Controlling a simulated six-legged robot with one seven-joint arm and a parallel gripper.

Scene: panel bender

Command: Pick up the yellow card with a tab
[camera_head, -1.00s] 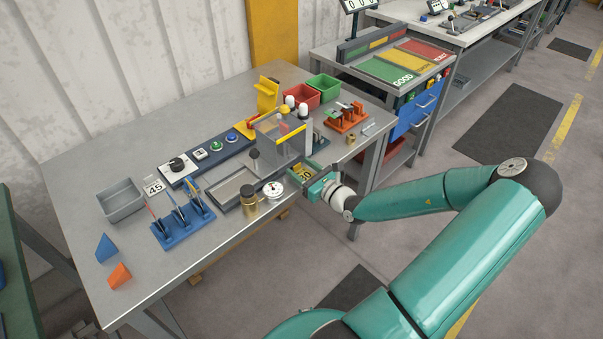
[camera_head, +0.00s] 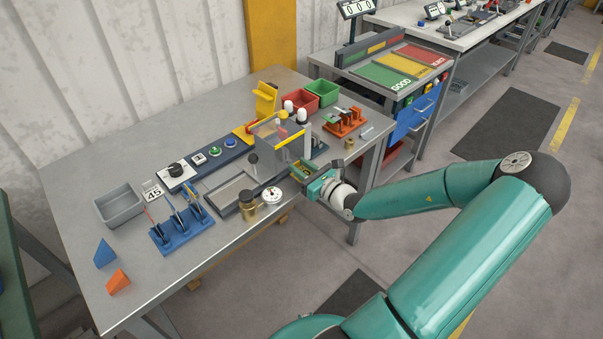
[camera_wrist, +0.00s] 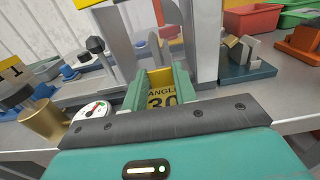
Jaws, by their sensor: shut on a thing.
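The yellow card (camera_wrist: 162,93) shows in the wrist view with black lettering "ANGLE 30". It sits between the two green fingers of my gripper (camera_wrist: 159,88), which are shut on it. In the head view my gripper (camera_head: 306,174) is at the front edge of the bench, right of the dial gauge and in front of the clear-guarded machine. There the card is mostly hidden by the fingers. I cannot tell its tab apart in either view.
The dial gauge (camera_head: 271,196) and brass cylinder (camera_head: 249,206) stand left of my gripper. The clear guard (camera_head: 275,140) rises behind it. An orange rack (camera_head: 345,122) and red bin (camera_head: 300,97) stand farther right and back. Open floor lies in front of the bench.

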